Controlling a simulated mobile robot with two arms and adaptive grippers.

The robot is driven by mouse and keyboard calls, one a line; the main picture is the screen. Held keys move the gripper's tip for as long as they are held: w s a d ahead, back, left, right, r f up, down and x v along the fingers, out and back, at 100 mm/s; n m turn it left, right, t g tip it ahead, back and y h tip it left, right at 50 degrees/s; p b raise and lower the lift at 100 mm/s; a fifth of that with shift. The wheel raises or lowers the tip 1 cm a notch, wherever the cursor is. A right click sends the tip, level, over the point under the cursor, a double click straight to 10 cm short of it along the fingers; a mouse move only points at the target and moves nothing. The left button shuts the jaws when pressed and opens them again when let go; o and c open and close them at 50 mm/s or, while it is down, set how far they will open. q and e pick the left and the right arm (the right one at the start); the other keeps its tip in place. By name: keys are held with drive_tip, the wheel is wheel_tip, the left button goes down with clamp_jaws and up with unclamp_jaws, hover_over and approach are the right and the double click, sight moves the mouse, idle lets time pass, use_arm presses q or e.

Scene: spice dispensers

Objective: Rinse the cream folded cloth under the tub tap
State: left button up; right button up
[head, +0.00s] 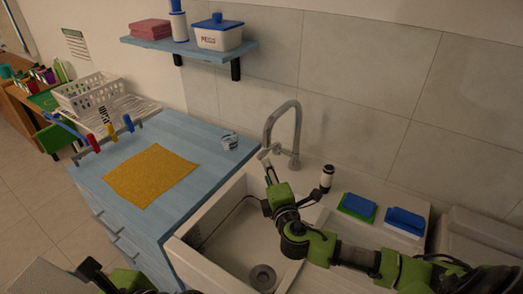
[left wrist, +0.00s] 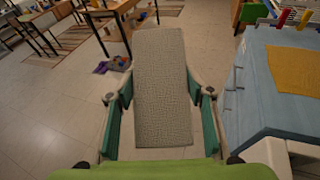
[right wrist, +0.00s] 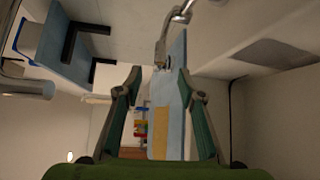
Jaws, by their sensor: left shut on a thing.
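The cream folded cloth (left wrist: 163,85) is a long, pale, textured slab in the left wrist view. My left gripper (left wrist: 163,100) is shut on it, one finger at each long side. The tap (head: 296,120) is a tall metal gooseneck behind the white tub (head: 215,220). My right gripper (head: 268,170) is below the spout end, over the tub. In the right wrist view it (right wrist: 158,85) is open and empty, with the tap (right wrist: 178,20) just ahead.
A blue counter (head: 200,185) left of the tub bears a yellow mat (head: 150,175) and a small cup (head: 230,141). Blue and green sponges (head: 357,206) and a dark-topped bottle (head: 327,178) stand right of the tap. A wall shelf (head: 190,45) hangs above.

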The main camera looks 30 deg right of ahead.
sight(263, 158)
use_arm(q)
drive_tip(key=shift+w+r+p, duration=0.1)
drive_tip(key=shift+r+p, duration=0.5)
drive_tip(key=shift+r, duration=0.1)
use_arm(e)
drive_tip(key=x, duration=1)
drive_tip(key=shift+w+d+f, duration=0.1)
drive_tip(key=shift+w+d, duration=0.1)
drive_tip(key=shift+w, duration=0.1)
